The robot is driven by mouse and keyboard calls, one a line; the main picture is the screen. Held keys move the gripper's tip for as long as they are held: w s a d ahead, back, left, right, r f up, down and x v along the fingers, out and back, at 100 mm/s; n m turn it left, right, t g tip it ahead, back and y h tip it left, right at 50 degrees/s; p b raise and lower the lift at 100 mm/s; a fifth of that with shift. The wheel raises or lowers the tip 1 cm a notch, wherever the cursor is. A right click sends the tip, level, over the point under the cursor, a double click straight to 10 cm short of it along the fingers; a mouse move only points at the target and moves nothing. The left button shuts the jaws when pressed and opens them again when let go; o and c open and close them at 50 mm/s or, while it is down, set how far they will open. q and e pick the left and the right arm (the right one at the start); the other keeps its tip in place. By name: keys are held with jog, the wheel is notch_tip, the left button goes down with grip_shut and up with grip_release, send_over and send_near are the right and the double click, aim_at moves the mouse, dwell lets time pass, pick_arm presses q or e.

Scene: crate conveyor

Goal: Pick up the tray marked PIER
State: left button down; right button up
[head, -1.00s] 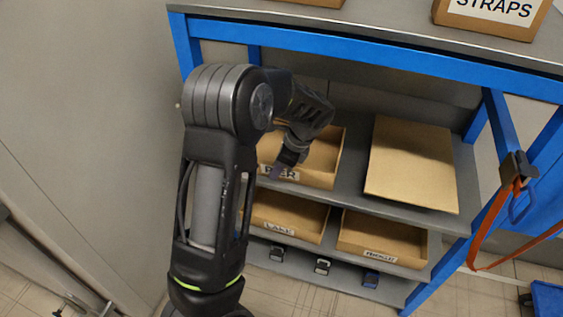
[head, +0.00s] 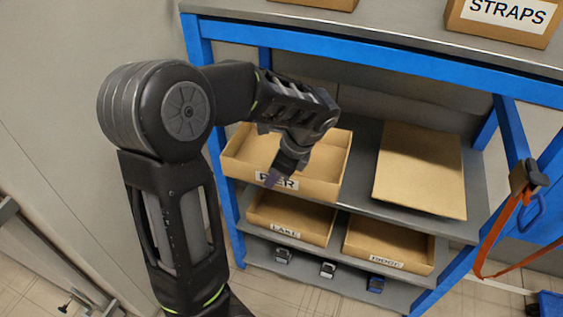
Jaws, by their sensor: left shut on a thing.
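The tray marked PIER (head: 321,187) is an open cardboard-brown tray at the left of the upper shelf under the worktop. Its front wall and left corner stand out past the shelf's front edge and overlap the blue left post. My left gripper (head: 272,178) is shut on the front wall, at the label, and hides part of the lettering. The tray's inside looks empty where it shows; my left arm covers part of its back. I cannot tell whether the tray still touches the shelf. My right gripper is not in view.
A flat brown board or box (head: 420,165) lies right of the tray on the same shelf. Below are a tray marked LAKE (head: 315,236) and another labelled tray (head: 386,262). A STRAPS box (head: 503,28) stands on the worktop. Orange straps (head: 497,235) hang at right.

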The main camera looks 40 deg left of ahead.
pick_arm(q)
jog(key=s+d, duration=0.3)
jog(key=s, duration=0.7)
jog(key=shift+s+d, duration=0.4)
